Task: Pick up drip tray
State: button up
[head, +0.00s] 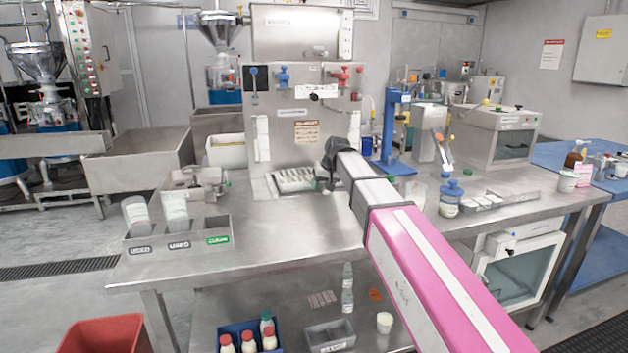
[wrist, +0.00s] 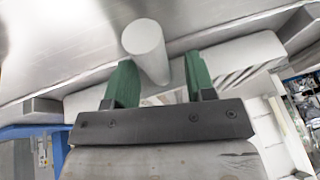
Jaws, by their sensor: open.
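A shallow metal tray with a ridged, light insert (head: 294,180), which looks like the drip tray, sits on the worktop at the foot of the steel machine. Its right end is partly hidden by my arm. My gripper is at that right end in the head view, its fingers hard to make out there. In the wrist view my gripper (wrist: 161,62) is open, with two green fingers apart. A pale grey cylinder (wrist: 145,45) shows between and beyond the fingertips; I cannot tell whether they touch it. A pale slab (wrist: 235,58) lies behind the right finger.
The steel machine (head: 305,115) rises directly behind the tray. A blue stand (head: 392,130) is to its right and a small metal device (head: 195,185) to its left. A labelled bin (head: 178,236) stands at the front left. The worktop's front middle (head: 290,235) is clear.

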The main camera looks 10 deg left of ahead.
jog(key=shift+f, duration=0.1)
grip_shut()
